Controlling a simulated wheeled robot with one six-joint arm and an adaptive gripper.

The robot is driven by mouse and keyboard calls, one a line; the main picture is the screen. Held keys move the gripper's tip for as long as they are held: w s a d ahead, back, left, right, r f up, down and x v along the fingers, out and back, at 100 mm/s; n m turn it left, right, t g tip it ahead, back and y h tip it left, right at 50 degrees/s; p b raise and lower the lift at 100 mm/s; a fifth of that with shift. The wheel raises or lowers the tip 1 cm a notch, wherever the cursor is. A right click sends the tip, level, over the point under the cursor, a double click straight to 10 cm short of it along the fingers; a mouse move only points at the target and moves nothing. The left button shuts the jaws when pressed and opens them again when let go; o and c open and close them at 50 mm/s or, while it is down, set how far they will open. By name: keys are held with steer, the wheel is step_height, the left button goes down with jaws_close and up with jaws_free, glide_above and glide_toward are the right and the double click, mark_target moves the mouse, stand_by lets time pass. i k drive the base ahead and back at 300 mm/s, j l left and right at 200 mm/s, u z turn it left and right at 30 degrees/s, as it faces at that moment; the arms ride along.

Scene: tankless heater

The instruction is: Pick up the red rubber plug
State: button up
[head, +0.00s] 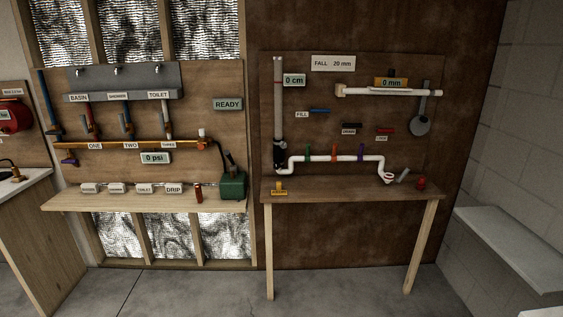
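A small red object (421,183), which looks like the rubber plug, sits on the right end of the right-hand wooden bench (340,192). It is small in the head view, so its exact shape is hard to tell. A short grey piece (403,175) lies tilted just to its left, apart from it or nearly touching. My gripper is not in view.
A white trap pipe (340,158) with coloured bands runs above the bench and ends left of the red object. A yellow-tagged item (279,189) stands at the bench's left end. A left-hand shelf (140,201) holds a green box (232,186). The floor in front is clear.

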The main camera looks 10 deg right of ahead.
mark_target(420, 184)
steer(key=i+j+z, duration=0.1)
steer(key=i+z, duration=0.3)
steer(key=i, duration=0.15)
steer(key=i+j+z, duration=0.75)
steer(key=i, duration=0.2)
steer(key=i+j+z, duration=0.1)
steer(key=i+j+u, duration=0.3)
steer(key=i+j, duration=0.2)
steer(key=j, duration=0.15)
